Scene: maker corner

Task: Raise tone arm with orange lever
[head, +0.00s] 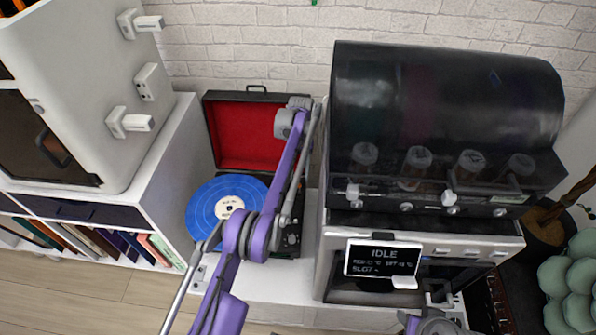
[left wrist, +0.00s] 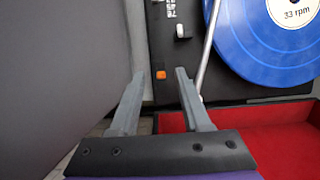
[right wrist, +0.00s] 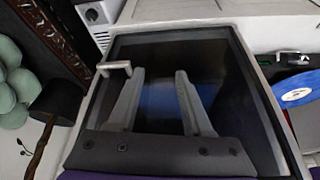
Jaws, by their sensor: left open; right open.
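The record player (head: 228,130) stands open on the white cabinet, with a blue record (head: 205,205) on it and a red-lined lid. The record (left wrist: 285,40) also shows in the left wrist view. There the small orange lever (left wrist: 161,75) sits on the black deck, in the gap between the fingertips of my left gripper (left wrist: 161,73). The left gripper is open, and I cannot tell whether it touches the lever. The silver tone arm (left wrist: 209,50) runs beside the right finger. My right gripper (right wrist: 160,72) is open and empty before a dark glass window.
A machine with a dark domed cover (head: 440,100) and an IDLE screen (head: 383,260) stands right of the player. A grey cabinet (head: 90,80) stands at the left. A white knob (left wrist: 182,31) is near the orange lever.

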